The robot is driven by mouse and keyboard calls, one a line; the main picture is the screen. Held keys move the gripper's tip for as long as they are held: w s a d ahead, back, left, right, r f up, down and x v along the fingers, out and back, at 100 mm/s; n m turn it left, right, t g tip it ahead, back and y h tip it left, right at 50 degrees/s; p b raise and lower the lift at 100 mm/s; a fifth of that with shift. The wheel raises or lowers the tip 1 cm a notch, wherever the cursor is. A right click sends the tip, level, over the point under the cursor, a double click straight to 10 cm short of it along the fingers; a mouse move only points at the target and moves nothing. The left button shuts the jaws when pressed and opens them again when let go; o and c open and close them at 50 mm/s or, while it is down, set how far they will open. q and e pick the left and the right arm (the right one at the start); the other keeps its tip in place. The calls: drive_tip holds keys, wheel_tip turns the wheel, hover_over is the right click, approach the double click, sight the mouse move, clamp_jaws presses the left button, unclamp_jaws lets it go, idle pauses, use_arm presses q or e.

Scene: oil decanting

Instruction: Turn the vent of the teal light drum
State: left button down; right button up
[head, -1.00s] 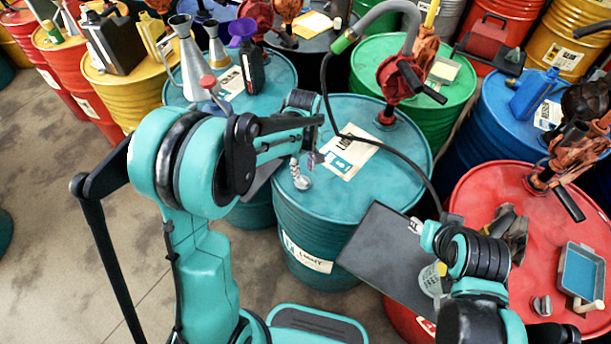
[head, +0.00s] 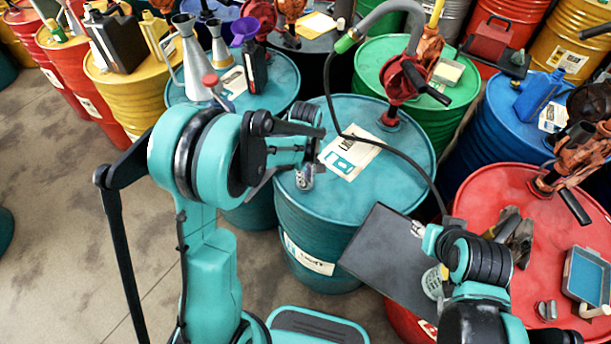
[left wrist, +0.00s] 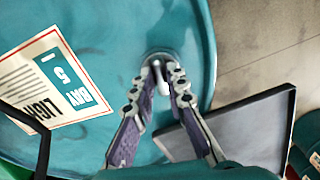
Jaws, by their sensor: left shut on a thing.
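The teal light drum (head: 390,200) stands in the centre of the head view, with a white label on its side. Its vent (left wrist: 157,66) is a small pale fitting near the rim in the left wrist view. My left gripper (left wrist: 155,84) is shut on the vent from above, one ridged finger on each side. In the head view my left gripper (head: 305,178) reaches down to the drum's near-left top and mostly hides the vent. My right gripper (head: 418,229) is by the dark grey tray at lower right; whether its fingers are open is too small to tell.
A paper card (head: 350,155) lies on the teal drum, and a black hose crosses its top. The dark grey tray (head: 385,255) sits close at front right. Other drums crowd behind and right; bare floor lies left.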

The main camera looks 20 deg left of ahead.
use_arm(q)
drive_tip(key=m+b, duration=0.1)
drive_tip(key=m, duration=0.3)
drive_tip(key=shift+m, duration=0.3)
drive_tip(key=m, duration=0.4)
drive_tip(key=shift+s+a+m, duration=0.1)
drive_tip(key=shift+a+m, duration=0.05)
drive_tip(key=shift+m, duration=0.15)
drive_tip(key=m+b, duration=0.1)
drive_tip(key=m, duration=0.3)
drive_tip(key=shift+m, duration=0.3)
drive_tip(key=shift+a+m, duration=0.1)
drive_tip(key=shift+m, duration=2)
drive_tip(key=c, duration=1.5)
unclamp_jaws()
drive_tip(key=shift+c, duration=0.2)
